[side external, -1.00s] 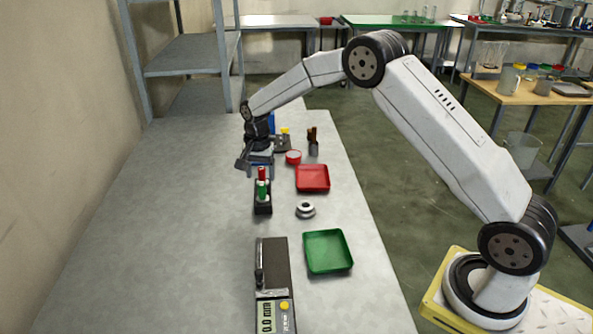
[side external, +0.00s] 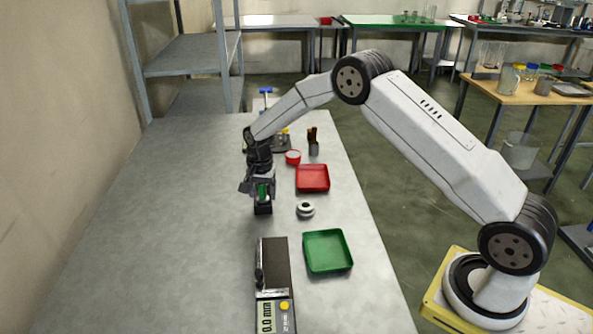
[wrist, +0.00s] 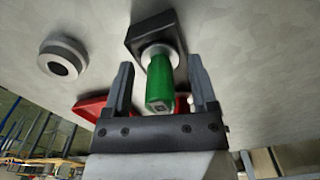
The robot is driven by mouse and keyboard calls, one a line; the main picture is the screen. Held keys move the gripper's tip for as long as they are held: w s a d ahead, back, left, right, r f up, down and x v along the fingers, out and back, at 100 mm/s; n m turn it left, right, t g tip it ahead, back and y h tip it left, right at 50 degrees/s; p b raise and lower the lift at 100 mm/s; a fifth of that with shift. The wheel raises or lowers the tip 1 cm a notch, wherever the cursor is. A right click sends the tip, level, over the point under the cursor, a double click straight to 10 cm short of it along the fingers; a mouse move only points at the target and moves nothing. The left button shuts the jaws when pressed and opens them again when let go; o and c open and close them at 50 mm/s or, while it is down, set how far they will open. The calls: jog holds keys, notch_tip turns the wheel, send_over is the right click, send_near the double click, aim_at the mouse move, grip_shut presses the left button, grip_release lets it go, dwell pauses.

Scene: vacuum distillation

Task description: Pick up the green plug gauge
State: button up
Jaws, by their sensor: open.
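The green plug gauge (wrist: 160,78) stands in a black holder (wrist: 152,32) on the table. In the wrist view it is between the two open fingers of my gripper (wrist: 160,85), with a gap on each side. In the side view the green gauge (side external: 263,191) shows just below my gripper (side external: 259,186), above the black holder (side external: 263,208).
A metal ring (side external: 306,209) lies right of the holder. A red tray (side external: 313,178) and a green tray (side external: 327,251) lie along the right edge. A caliper-like gauge with a display (side external: 274,285) lies in front. The table's left side is clear.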

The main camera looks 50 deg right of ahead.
dwell(0.4)
grip_shut()
jog(key=shift+r, duration=0.15)
jog(key=shift+r, duration=0.9)
jog(key=s+r, duration=1.1)
jog(key=s, duration=0.3)
jog(key=shift+a, duration=0.45)
